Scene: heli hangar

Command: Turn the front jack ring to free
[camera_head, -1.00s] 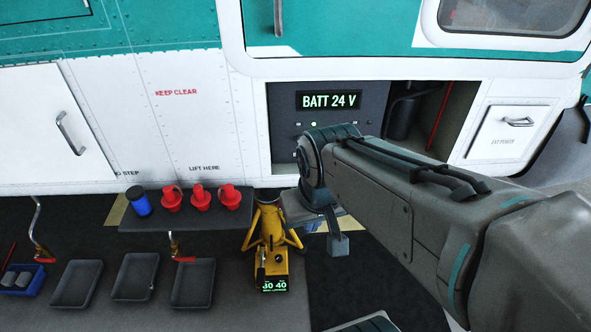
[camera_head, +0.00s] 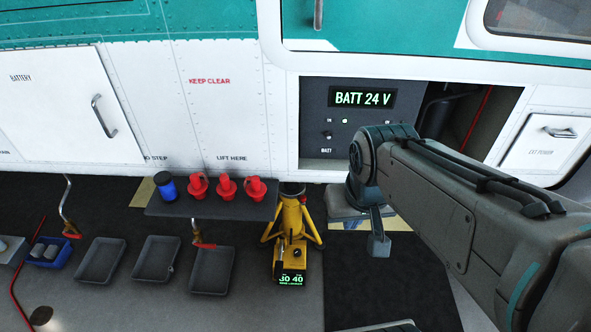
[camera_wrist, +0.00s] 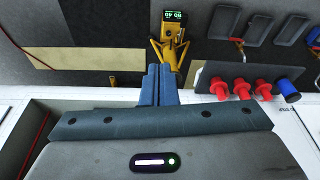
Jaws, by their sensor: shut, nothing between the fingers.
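A yellow jack (camera_head: 294,215) stands on the dark floor below the helicopter's side, right of the shelf with red caps. A green-lit display (camera_head: 291,279) sits at its foot; its digits are hard to read. The jack also shows near the top of the wrist view (camera_wrist: 168,45). I cannot make out its ring or its setting. My gripper (camera_wrist: 158,72) is shut and empty, its blue-grey fingers pointing toward the jack, apparently apart from it. In the head view my arm covers the right side, and the fingers cannot be told apart there.
A dark shelf (camera_head: 215,209) holds a blue can (camera_head: 167,187) and red caps (camera_head: 227,187) beside the jack. Grey trays (camera_head: 212,270) and a blue bin (camera_head: 50,252) are at left. The white helicopter side and battery panel (camera_head: 345,125) rise behind.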

